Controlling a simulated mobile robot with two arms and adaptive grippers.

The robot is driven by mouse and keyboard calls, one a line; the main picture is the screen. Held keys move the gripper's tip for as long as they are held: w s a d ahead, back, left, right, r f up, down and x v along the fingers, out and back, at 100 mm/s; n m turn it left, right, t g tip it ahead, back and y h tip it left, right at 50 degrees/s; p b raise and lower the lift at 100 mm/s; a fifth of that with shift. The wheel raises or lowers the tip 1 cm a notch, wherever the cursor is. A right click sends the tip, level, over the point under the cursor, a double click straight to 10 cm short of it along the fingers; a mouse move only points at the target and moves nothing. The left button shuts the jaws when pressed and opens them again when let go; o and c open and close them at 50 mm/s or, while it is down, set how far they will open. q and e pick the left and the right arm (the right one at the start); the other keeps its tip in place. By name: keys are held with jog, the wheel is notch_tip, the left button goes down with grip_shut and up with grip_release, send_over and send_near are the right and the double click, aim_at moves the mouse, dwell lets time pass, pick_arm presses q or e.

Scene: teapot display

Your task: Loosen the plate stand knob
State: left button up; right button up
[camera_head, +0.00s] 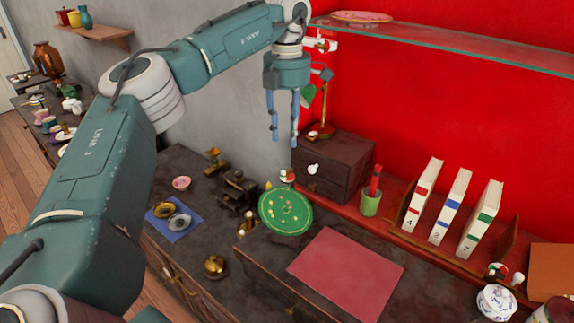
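A green round plate with yellow spots (285,210) leans tilted on the dark counter. Its stand is mostly hidden behind it, and I cannot make out a knob for certain. A small red-and-white piece (287,176) shows at the plate's top edge, and a small brass piece (245,224) is by its left edge. My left gripper (284,141) hangs with its fingers pointing down, above and behind the plate in the picture. Its two fingers are apart with nothing between them. It appears clear of the plate. My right gripper is not in view.
A brown wooden box (333,166) with a brass lamp (321,132) stands behind the plate. A glass shelf (450,45) hangs above right. A green pen cup (370,204), several books (452,212) and a red mat (346,273) lie rightward. A brass pot (215,266) stands front left.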

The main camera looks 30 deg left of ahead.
aim_at(286, 173)
pick_arm(q)
notch_tip(286, 173, down, 8)
jog(key=shift+s+f+p, duration=0.1)
jog(key=shift+f+p, duration=0.15)
jog(key=shift+p, duration=0.95)
jog(key=shift+f, duration=0.7)
grip_shut()
